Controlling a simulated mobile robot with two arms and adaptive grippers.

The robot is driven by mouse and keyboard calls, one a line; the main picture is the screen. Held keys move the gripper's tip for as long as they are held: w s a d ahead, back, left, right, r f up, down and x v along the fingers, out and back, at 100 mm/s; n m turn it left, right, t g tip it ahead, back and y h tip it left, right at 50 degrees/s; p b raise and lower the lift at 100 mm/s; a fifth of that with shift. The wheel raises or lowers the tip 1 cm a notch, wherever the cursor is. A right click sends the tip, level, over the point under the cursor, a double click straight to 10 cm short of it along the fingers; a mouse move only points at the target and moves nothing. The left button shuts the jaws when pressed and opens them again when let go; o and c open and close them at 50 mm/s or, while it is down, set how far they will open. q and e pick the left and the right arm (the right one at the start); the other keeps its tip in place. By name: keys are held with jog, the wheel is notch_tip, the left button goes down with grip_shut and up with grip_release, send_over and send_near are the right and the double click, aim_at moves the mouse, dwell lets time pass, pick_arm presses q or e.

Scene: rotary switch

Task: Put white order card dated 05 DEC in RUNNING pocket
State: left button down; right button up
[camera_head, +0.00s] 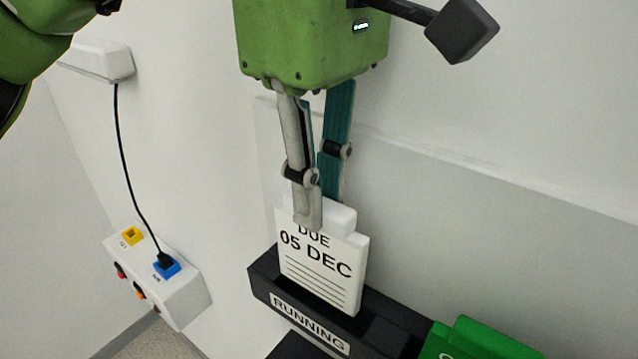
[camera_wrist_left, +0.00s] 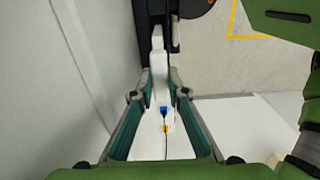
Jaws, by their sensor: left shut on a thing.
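The white order card (camera_head: 321,262) reads DUE 05 DEC with several lines below, and a raised tab at its top. My left gripper (camera_head: 311,213) is shut on that tab and holds the card upright. The card's lower edge is at the opening of the black pocket labelled RUNNING (camera_head: 308,322); how deep it sits is hard to tell. In the left wrist view, the fingertips (camera_wrist_left: 159,78) close on the white card (camera_wrist_left: 157,44), seen from above, over the dark pocket strip. My right gripper is not in view.
A green piece (camera_head: 478,340) stands right of the black pocket.

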aim_at(318, 236)
pick_arm(q)
jog(key=shift+f+b, duration=1.95)
jog(key=shift+f, duration=1)
jog(key=c, duration=1.9)
grip_release()
jog(key=shift+r, duration=0.15)
